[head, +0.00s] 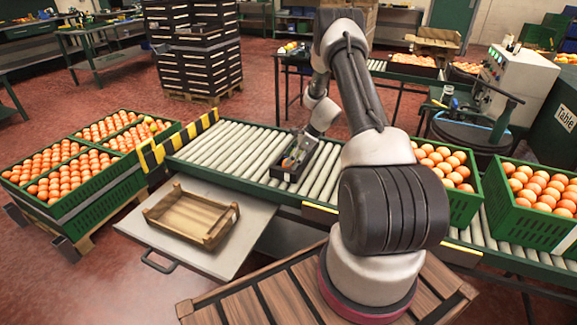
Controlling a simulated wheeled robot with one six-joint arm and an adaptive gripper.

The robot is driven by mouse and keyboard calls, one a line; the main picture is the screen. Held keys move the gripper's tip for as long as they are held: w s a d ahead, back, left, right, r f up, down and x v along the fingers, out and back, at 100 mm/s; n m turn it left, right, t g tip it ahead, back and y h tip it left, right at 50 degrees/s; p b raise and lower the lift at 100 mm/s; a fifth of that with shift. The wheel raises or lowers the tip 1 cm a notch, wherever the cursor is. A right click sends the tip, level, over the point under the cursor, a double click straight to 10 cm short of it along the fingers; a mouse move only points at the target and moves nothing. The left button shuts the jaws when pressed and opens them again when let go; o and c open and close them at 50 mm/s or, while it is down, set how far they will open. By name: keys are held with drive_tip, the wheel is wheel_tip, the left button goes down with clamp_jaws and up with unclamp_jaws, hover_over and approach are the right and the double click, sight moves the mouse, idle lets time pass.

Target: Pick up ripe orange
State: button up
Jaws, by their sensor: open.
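My arm reaches out over the roller conveyor (233,149), away from the camera. My gripper (297,153) is open, pointing down at a small dark tray (285,174) on the rollers. A small spot of orange shows by the fingers; whether it is a fruit, and how ripe, is too small to tell. Oranges fill a green crate (463,212) just right of my arm and another green crate (528,226) at the far right. My arm hides part of the nearer crate. I see nothing held between the fingers.
An empty wooden tray (158,223) sits on a grey side table (135,226) in front of the conveyor. Green crates of oranges (108,206) stand on a pallet at left. Stacked black crates (195,70) stand behind. The rollers left of the dark tray are clear.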

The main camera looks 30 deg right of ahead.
drive_tip(key=shift+w+a+f, duration=0.2)
drive_tip(key=shift+a+f, duration=0.1)
drive_tip(key=shift+f, duration=0.35)
drive_tip(key=c, duration=0.8)
drive_tip(key=shift+o, duration=0.2)
drive_tip(key=shift+r, duration=0.1)
